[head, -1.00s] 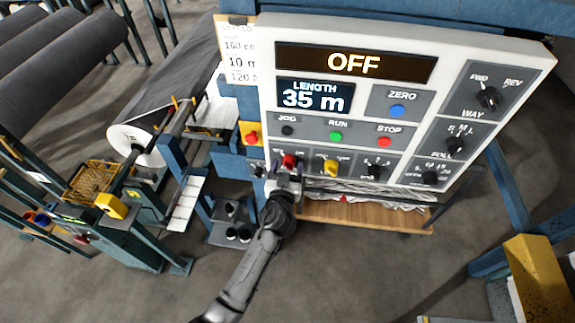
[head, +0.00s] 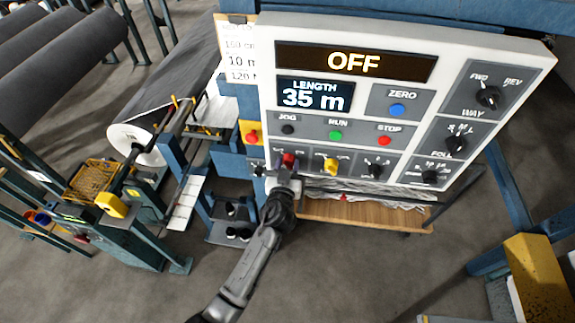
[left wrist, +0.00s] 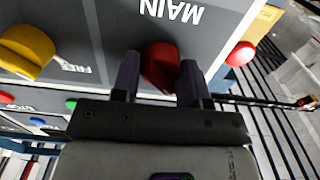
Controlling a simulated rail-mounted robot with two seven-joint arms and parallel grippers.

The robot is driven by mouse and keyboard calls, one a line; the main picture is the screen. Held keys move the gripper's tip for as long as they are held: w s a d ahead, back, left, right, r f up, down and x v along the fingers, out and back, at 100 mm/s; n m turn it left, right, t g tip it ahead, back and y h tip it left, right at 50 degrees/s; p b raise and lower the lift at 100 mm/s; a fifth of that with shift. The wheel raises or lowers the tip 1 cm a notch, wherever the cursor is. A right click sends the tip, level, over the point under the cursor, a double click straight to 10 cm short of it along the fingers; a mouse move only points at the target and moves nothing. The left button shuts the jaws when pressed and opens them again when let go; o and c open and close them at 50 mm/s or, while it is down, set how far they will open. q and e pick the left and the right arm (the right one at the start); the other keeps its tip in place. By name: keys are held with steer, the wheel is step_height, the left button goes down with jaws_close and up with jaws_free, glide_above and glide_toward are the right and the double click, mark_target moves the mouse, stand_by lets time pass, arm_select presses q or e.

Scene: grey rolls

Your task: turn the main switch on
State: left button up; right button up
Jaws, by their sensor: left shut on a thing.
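The control panel (head: 455,65) faces me, and its top display (head: 354,63) reads OFF. The main switch is a red knob (head: 289,159) at the lower left of the panel. In the left wrist view the red knob (left wrist: 160,64) sits beside the upside-down label MAIN. My left gripper (head: 287,172) is at the panel's lower edge. In the left wrist view the two dark fingers of the left gripper (left wrist: 160,82) stand on either side of the red knob and are shut on it. My right gripper does not show.
A yellow knob (head: 331,165) is just right of the red one. A red button on a yellow plate (head: 251,138) is to the left. A wooden shelf (head: 365,213) lies below the panel.

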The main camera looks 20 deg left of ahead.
arm_select(q)
steer(key=shift+m, duration=0.3)
steer(key=m, duration=0.2)
steer(key=shift+m+b, duration=0.3)
steer(key=shift+m, duration=0.1)
steer(key=m, duration=0.4)
steer(key=shift+m, duration=0.3)
steer(key=m, duration=0.4)
steer(key=shift+r+p, duration=0.1)
steer(key=shift+p, duration=0.25)
steer(key=m+p, duration=0.1)
steer(key=m, duration=0.3)
steer(key=shift+m, duration=0.9)
